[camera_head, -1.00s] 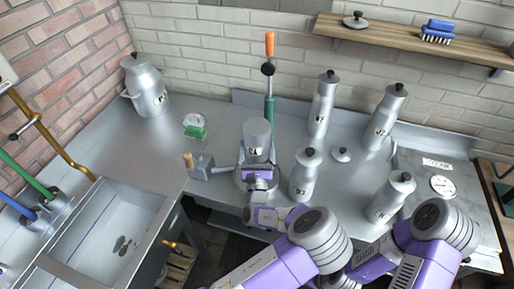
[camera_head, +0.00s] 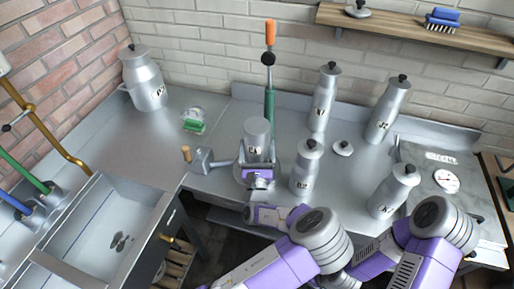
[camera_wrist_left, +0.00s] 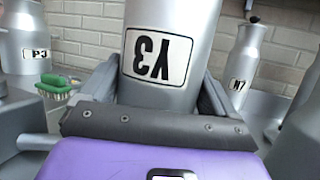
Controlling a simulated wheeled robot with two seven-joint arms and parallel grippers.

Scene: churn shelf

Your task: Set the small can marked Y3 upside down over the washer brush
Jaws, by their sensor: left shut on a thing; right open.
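The small grey can (camera_head: 256,132) marked Y3 is upside down, with its label inverted in the left wrist view (camera_wrist_left: 160,28). My left gripper (camera_head: 257,170) is shut around it near the label, over the near edge of the counter; its jaws (camera_wrist_left: 155,105) flank the can in the left wrist view. The washer brush cannot be made out; the can and gripper cover that spot. My right arm shows at lower right, but I cannot find its gripper.
A grey valve block (camera_head: 203,160) with a wooden knob is left of the can. An orange-handled green lever (camera_head: 269,100) stands behind. A green scrub brush (camera_head: 194,126) lies left; bare counter (camera_head: 150,150) is beyond.

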